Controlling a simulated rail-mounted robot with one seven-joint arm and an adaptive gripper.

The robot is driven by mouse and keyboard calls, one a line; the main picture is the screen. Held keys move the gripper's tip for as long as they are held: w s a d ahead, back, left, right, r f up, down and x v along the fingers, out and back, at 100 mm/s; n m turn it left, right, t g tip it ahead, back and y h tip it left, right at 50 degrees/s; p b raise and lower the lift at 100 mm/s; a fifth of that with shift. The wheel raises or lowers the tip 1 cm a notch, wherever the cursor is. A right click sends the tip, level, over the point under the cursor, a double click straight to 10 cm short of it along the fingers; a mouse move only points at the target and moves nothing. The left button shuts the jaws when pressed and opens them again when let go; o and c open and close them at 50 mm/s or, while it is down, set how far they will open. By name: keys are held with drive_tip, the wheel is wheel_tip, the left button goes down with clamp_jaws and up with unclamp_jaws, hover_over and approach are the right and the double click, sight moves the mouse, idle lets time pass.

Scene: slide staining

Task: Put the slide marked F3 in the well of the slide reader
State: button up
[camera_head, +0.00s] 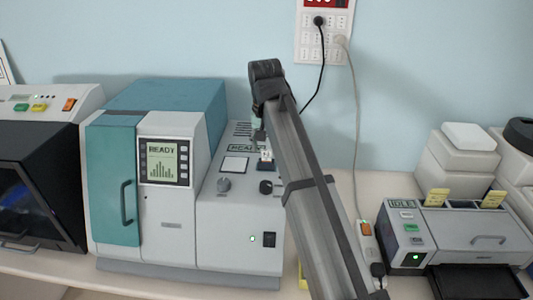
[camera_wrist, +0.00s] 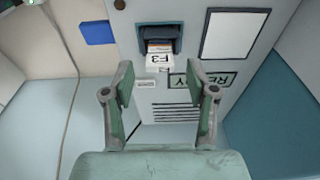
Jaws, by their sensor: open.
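The slide marked F3 (camera_wrist: 158,60) sits with its inner part in the dark well (camera_wrist: 147,33) of the slide reader. Its white F3 end sticks out toward my gripper. The slide reader (camera_head: 238,228) is the grey and teal machine, and its screen shows READY. In the head view the white end of the slide (camera_head: 266,155) shows small on the sloped panel, partly beside my arm. My gripper (camera_wrist: 159,74) is open and empty, with one finger on each side of the slide end and apart from it. In the head view my gripper (camera_head: 259,134) is mostly hidden.
A white square pad (camera_head: 235,164) and a knob (camera_head: 224,185) are on the reader's panel. A black instrument (camera_head: 35,190) stands at the left. A printer-like device (camera_head: 470,235) marked IDLE and white boxes (camera_head: 455,165) stand at the right. Cables hang from the wall outlet (camera_head: 324,35).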

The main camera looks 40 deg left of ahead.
wheel_tip(320, 180, up, 9)
drive_tip(key=s+b, duration=0.1)
drive_tip(key=b, duration=0.1)
drive_tip(key=shift+d+f, duration=0.2)
drive_tip(key=shift+d, duration=0.15)
drive_tip(key=shift+s+f, duration=0.1)
